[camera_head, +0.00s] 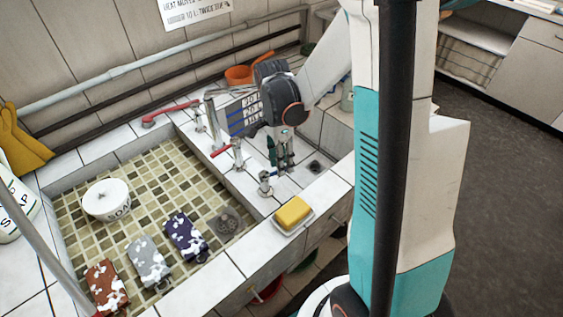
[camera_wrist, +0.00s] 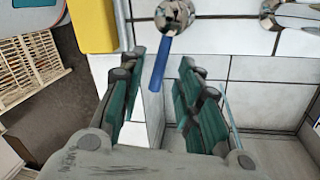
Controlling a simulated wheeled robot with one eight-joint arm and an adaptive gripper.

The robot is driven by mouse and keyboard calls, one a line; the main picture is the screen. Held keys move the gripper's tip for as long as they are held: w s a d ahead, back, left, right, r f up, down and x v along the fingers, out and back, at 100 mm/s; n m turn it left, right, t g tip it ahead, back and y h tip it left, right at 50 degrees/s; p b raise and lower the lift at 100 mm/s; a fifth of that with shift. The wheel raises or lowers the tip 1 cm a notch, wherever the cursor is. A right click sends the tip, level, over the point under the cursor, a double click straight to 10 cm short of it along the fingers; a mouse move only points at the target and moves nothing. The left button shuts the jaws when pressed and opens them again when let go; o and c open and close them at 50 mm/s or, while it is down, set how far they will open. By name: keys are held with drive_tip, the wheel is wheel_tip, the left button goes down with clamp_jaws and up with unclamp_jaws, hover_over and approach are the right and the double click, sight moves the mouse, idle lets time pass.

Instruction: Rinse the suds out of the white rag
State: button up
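The pale rag (camera_head: 149,260), greyish white with white suds, lies on the mosaic floor of the large left basin (camera_head: 150,170) in the head view. It lies between a red-brown sudsy rag (camera_head: 107,286) and a dark blue sudsy rag (camera_head: 185,236). My gripper (camera_head: 281,165) points down over the right basin, away from the rags. In the wrist view my gripper (camera_wrist: 164,60) is open, its green fingers apart. A blue tap lever (camera_wrist: 160,68) on a chrome tap (camera_wrist: 174,16) shows between the fingertips; contact cannot be told. No rag is in the gripper.
A white soap tub (camera_head: 106,205) and a drain (camera_head: 227,222) are in the left basin. Chrome taps, some with red levers (camera_head: 221,151), line the divider. A yellow sponge (camera_head: 293,211) sits on the front ledge. An orange bowl (camera_head: 238,75) stands behind.

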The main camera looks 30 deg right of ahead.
wheel_tip(320, 180, up, 11)
drive_tip(key=w, duration=0.2)
drive_tip(key=shift+d+r, duration=0.1)
idle(0.5)
